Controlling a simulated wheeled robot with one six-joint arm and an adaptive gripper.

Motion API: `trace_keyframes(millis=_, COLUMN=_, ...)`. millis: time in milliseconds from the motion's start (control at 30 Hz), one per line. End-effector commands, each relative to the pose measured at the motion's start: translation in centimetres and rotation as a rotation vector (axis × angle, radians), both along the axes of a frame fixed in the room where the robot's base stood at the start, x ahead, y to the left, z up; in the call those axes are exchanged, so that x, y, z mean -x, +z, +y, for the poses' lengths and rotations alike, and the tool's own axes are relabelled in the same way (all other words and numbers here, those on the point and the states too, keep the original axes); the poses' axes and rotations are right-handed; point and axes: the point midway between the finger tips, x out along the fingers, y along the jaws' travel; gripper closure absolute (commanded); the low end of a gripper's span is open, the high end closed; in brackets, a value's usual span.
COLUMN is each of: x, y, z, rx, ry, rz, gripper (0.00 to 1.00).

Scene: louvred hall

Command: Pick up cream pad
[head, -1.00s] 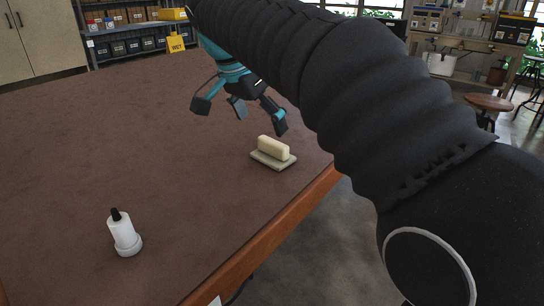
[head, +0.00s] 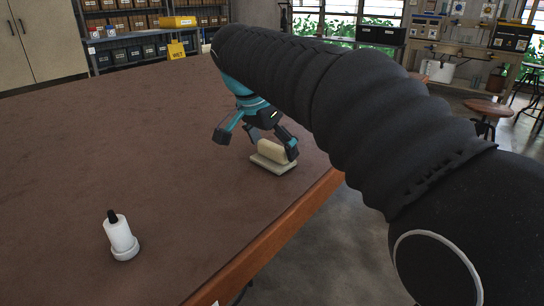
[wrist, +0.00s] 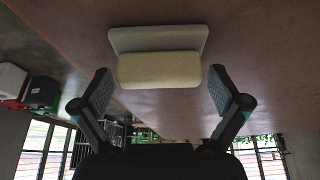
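The cream pad (head: 271,150) is a pale block resting on a thin grey-beige plate (head: 262,164) near the right edge of the brown table. In the wrist view the cream pad (wrist: 160,69) lies ahead of my fingertips, roughly centred between them, with the plate (wrist: 157,38) beyond it. My gripper (head: 257,142) is just above and behind the pad in the head view, and one finger overlaps the pad's right end there. In the wrist view my gripper (wrist: 162,90) has its fingers wide apart with nothing between the tips. I cannot tell whether any finger touches the pad.
A white bottle with a black tip (head: 120,238) stands at the front left of the brown table (head: 130,140). The table's wooden edge (head: 285,225) runs close to the right of the plate. The table's middle is clear. Shelves and a stool (head: 490,106) stand beyond.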

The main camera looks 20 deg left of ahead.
Motion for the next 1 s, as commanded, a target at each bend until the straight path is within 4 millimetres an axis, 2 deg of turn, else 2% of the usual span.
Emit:
trace_keyframes(millis=33, x=0.0, y=0.0, z=0.0, rx=0.000, ry=0.000, rz=0.000, gripper=0.20)
trace_keyframes(millis=167, x=0.0, y=0.0, z=0.0, rx=0.000, ry=0.000, rz=0.000, gripper=0.52)
trace_keyframes(millis=567, x=0.0, y=0.5, z=0.0, rx=0.000, ry=0.001, rz=0.000, gripper=0.52)
trace_keyframes(millis=733, x=0.0, y=2.2, z=0.1, rx=-0.001, ry=0.001, rz=-0.002, gripper=0.52)
trace_keyframes(millis=867, x=0.0, y=4.7, z=0.1, rx=-0.002, ry=0.000, rz=-0.002, gripper=0.52)
trace_keyframes(millis=1000, x=0.2, y=6.2, z=-3.4, rx=-0.003, ry=-0.004, rz=-0.003, gripper=0.52)
